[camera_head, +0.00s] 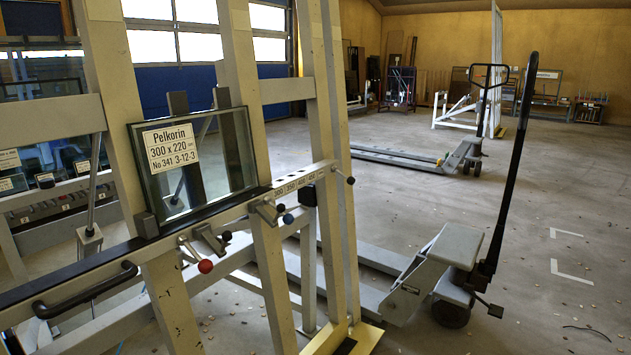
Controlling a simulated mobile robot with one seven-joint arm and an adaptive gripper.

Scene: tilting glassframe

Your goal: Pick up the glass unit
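The glass unit (222,165) is a small clear rectangular pane with dark edges. It stands nearly upright, leaning back a little, on the ledge of the tilting frame (240,60) at the left. A white label (171,147) on its upper left reads "Pelkorin 300 x 220 No 341 3-12-3". A dark block (146,226) sits at its lower left corner, and dark pads show behind its top edge. My gripper is not in view.
The frame's ledge carries a black handle (85,290), a red-knobbed lever (205,266) and a numbered scale. A pallet truck (440,265) stands close by at the right, its handle raised. Another pallet truck (460,155) stands farther back. Open floor lies at the right.

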